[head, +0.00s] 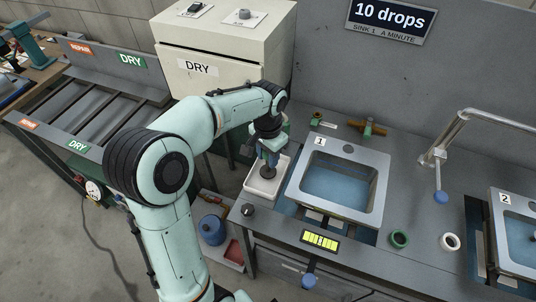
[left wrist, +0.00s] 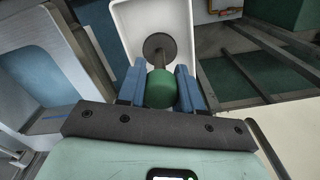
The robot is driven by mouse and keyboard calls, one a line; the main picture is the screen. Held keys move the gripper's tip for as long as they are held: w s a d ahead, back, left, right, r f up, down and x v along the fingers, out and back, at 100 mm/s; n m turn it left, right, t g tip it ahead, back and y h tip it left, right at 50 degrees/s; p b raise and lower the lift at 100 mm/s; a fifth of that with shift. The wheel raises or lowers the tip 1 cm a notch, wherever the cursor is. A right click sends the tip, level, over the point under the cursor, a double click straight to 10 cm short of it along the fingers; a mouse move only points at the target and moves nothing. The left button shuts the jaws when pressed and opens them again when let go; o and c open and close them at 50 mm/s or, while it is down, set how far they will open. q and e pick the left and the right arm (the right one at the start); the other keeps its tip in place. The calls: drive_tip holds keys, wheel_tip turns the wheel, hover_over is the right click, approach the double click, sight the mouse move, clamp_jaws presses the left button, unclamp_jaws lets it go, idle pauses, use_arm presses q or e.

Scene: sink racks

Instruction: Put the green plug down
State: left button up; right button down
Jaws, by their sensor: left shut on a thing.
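My left gripper (head: 267,155) is shut on the green plug, above a white tray (head: 252,187) at the left of sink 1. In the head view the dark disc of the plug (head: 268,172) shows below the fingers, over the tray. In the left wrist view the plug's green knob (left wrist: 161,89) sits between the two blue fingers of the left gripper (left wrist: 160,76), with the grey-brown disc beyond it. The white tray (left wrist: 128,18) lies behind the disc. I cannot tell whether the disc touches the tray. My right gripper is not in view.
Sink 1 (head: 382,196), holding blue water, is right of the tray. A black knob (head: 248,209) is near the tray. A slatted rack (head: 100,105) stands left.

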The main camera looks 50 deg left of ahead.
use_arm(q)
drive_tip(key=shift+f, duration=0.15)
drive_tip(key=o, duration=1)
drive_tip(key=shift+o, duration=0.2)
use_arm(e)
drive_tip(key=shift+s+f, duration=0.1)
use_arm(q)
drive_tip(key=shift+r, duration=0.35)
wheel_tip(320, 180, up, 11)
drive_tip(key=shift+r+p, duration=0.15)
drive_tip(key=shift+p, duration=0.85)
drive_tip(key=shift+r, duration=0.25)
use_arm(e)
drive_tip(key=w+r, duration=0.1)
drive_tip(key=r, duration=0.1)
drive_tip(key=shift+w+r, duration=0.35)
